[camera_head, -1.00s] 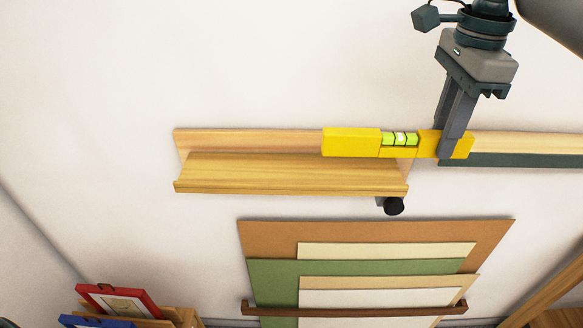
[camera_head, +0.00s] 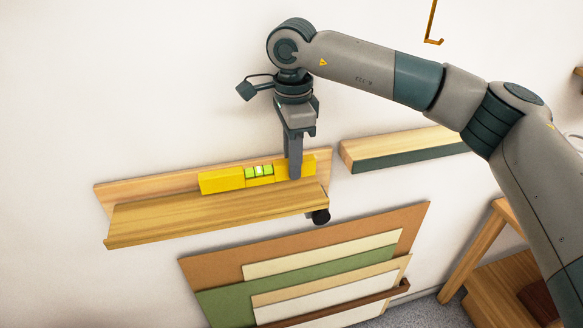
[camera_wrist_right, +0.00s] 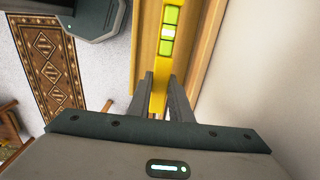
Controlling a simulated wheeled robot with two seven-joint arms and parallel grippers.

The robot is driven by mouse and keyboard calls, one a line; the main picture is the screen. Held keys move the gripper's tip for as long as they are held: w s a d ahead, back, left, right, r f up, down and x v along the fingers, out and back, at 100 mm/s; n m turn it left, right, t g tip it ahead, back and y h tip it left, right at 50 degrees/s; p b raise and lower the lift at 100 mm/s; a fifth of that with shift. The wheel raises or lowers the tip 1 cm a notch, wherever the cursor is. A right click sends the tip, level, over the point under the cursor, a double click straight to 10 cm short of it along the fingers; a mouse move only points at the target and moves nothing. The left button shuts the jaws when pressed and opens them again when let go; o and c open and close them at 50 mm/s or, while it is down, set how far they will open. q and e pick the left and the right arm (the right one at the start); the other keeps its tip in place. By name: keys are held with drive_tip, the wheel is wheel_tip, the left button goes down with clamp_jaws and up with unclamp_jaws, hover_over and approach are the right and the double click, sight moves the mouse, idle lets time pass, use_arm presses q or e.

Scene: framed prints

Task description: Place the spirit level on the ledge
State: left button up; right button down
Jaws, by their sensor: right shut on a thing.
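The yellow spirit level (camera_head: 222,180) with a green vial is at the wooden ledge (camera_head: 170,222), near its back board and toward its right half. My right gripper (camera_head: 295,172) points down and is shut on the level near its right end. In the right wrist view the level (camera_wrist_right: 158,62) runs between the two fingers of my right gripper (camera_wrist_right: 159,82), with the ledge's wood on both sides. I cannot tell whether the level's underside touches the ledge. My left gripper is not in view.
A second shelf (camera_head: 400,148) with a dark front is on the wall to the right. A black knob (camera_head: 320,216) sits under the ledge's right end. Mounting boards (camera_head: 220,268) stand below. A small hook (camera_head: 433,40) hangs above. A patterned rug (camera_wrist_right: 48,68) lies on the floor.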

drive_tip(key=shift+a, duration=0.1)
drive_tip(key=shift+f, duration=0.15)
drive_tip(key=shift+f+p, duration=0.3)
drive_tip(key=shift+p, duration=0.05)
wheel_tip(320, 180, down, 3)
drive_tip(key=shift+r+p, duration=0.15)
drive_tip(key=shift+p, duration=0.7)
drive_tip(key=shift+f, duration=0.25)
drive_tip(key=shift+f, duration=0.15)
drive_tip(key=c, duration=1.6)
unclamp_jaws()
